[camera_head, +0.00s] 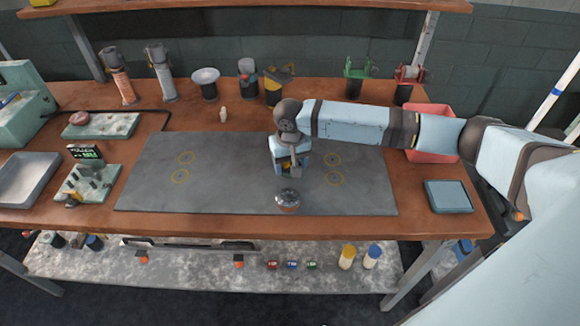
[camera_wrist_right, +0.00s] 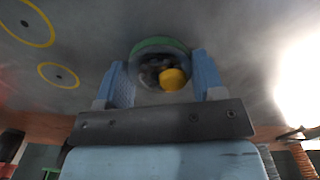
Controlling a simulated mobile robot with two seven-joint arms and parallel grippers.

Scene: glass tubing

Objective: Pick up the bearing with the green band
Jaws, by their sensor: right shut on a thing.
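The bearing with the green band (camera_wrist_right: 160,46) shows in the right wrist view as a dark ring with a green rim. It sits between the two blue fingers of my right gripper (camera_wrist_right: 165,78), which is shut on it. A round yellow piece (camera_wrist_right: 173,79) shows at the front of its dark middle. I cannot tell whether the bearing touches the mat. My left gripper is not in view.
A round metallic object (camera_head: 287,201) stands on the mat just in front of the gripper. Yellow rings mark the mat on both sides. A red tray (camera_head: 431,150) and a blue-grey tray (camera_head: 448,196) lie to the right. Several tools and stands line the back.

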